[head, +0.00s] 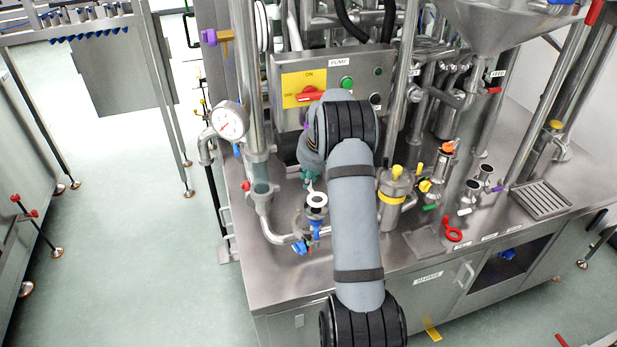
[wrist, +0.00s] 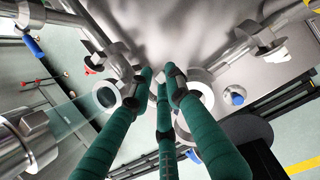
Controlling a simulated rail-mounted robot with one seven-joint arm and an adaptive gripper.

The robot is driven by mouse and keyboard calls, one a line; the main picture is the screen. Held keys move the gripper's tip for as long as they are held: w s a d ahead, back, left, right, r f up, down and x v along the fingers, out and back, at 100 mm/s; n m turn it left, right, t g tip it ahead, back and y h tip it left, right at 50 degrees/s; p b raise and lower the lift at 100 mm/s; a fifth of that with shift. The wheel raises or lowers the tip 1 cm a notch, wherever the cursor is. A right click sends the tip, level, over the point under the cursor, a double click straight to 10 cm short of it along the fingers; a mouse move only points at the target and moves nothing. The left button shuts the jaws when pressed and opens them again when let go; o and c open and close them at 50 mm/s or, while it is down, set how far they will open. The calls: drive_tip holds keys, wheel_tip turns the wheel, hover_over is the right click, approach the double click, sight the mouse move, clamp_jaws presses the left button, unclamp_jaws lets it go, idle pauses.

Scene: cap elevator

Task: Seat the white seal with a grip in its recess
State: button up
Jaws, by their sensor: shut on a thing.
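The white seal (head: 317,199) is a flat ring with a short tab, just left of my arm in the head view. My gripper (head: 310,182) has teal fingers and is shut on the tab, on the far side of the ring. In the wrist view my gripper (wrist: 162,78) shows its wrapped fingers closed together at the tips. Pale rings show on both sides of the fingertips there, and I cannot tell surely which is the seal. The ring is over a steel fitting (head: 316,213). I cannot tell whether it touches it, and the recess is not clearly visible.
A glass tube (head: 262,187) and steel elbow stand close left. Blue valve handles (head: 300,248) are in front of the fitting. A yellow-banded canister (head: 393,197) stands right of my arm. A red ring with a tab (head: 452,232) lies farther right on the counter. A pressure gauge (head: 229,120) is at left.

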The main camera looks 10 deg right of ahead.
drive_tip(key=shift+m+b, duration=0.4)
drive_tip(key=shift+b, duration=0.05)
idle(1.6)
drive_tip(key=shift+f+b, duration=0.5)
drive_tip(key=shift+b, duration=0.05)
idle(0.4)
idle(0.5)
drive_tip(key=shift+m, duration=0.6)
drive_tip(key=shift+c, duration=0.2)
drive_tip(key=shift+f+b, duration=0.3)
drive_tip(key=shift+b, duration=0.4)
idle(1.2)
idle(0.5)
drive_tip(key=shift+m, duration=0.5)
